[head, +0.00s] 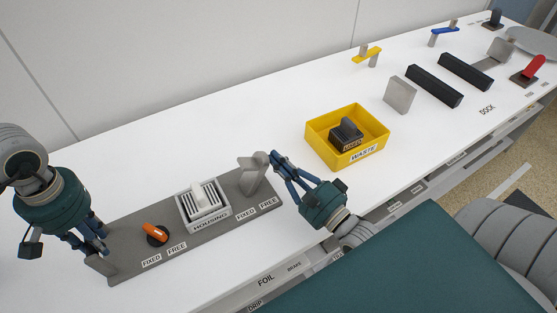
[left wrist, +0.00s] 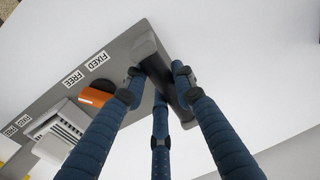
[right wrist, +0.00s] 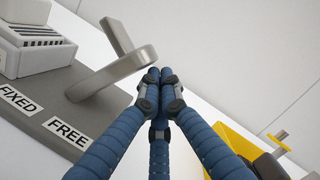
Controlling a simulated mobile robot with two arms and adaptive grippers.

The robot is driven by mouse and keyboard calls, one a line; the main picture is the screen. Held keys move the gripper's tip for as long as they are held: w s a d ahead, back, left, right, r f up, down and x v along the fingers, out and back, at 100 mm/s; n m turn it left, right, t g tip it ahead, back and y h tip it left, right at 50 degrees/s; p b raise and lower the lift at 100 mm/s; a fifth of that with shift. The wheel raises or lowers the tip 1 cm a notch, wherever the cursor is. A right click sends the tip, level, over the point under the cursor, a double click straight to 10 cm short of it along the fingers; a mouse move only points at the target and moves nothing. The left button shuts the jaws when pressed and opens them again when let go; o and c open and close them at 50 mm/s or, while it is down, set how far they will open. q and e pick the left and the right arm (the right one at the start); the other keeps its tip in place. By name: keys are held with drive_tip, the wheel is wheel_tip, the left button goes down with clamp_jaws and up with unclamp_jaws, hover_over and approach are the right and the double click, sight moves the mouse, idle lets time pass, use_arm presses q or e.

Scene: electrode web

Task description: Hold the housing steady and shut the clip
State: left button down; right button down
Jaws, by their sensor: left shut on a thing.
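The white slotted housing (head: 203,206) sits on a dark grey base (head: 128,246) and also shows in the right wrist view (right wrist: 25,40). A grey clip lever (head: 253,173) stands tilted at the base's right end, by FIXED and FREE labels; in the right wrist view (right wrist: 115,72) it is left of the fingers.
An orange knob (head: 157,234) is on the base between housing and left plate. A yellow WASTE bin (head: 318,130) holding a dark block (head: 346,134) stands right of my right gripper. The table behind the base is clear.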

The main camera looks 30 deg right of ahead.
sight(266, 158)
use_arm(q)
drive_tip(key=shift+s+f, duration=0.25)
drive_tip(key=shift+f, duration=0.05)
use_arm(e)
drive_tip(key=shift+a+r+n, duration=0.15)
drive_tip(key=shift+r+n, duration=0.05)
drive_tip(key=shift+n, duration=0.1)
use_arm(q)
drive_tip(key=shift+d, duration=0.1)
use_arm(e)
drive_tip(key=shift+a+r, duration=0.1)
drive_tip(key=shift+a+r+n+g, duration=0.4)
drive_tip(key=shift+a+r+n, duration=0.6)
drive_tip(key=shift+n, duration=0.4)
drive_tip(key=a+n, duration=0.1)
drive_tip(key=a+r+n, duration=0.1)
drive_tip(key=a+n, duration=0.1)
drive_tip(key=shift+a+r+n+g, duration=0.15)
drive_tip(key=shift+a+n+g, duration=0.15)
drive_tip(key=shift+g, duration=0.1)
drive_tip(key=shift+a+n, duration=0.3)
drive_tip(key=shift+a, duration=0.5)
drive_tip(key=shift+w+a, duration=0.1)
drive_tip(key=shift+a, duration=1.65)
